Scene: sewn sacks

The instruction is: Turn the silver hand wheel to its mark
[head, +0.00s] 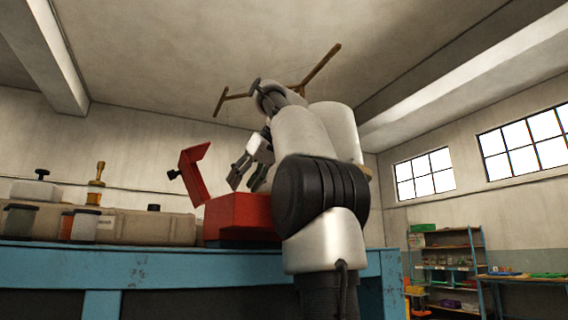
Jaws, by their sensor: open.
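I cannot make out the silver hand wheel or its mark in the head view; my arm covers part of the bench's right side. My gripper (243,181) is at the end of the raised grey-white arm, pointing down with its fingers apart. It appears just above or behind a red block-shaped body (236,214) on the blue workbench (180,264). An upright red bracket (195,172) with a black knob stands at the left of that body. Whether the gripper touches anything cannot be told from this low angle.
On the bench at left are a long beige case (150,226), a brass-topped fitting (96,184) and several small jars (84,225). Brown bars (320,65) show overhead behind my arm. Shelves (447,265) and a side table stand at the far right.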

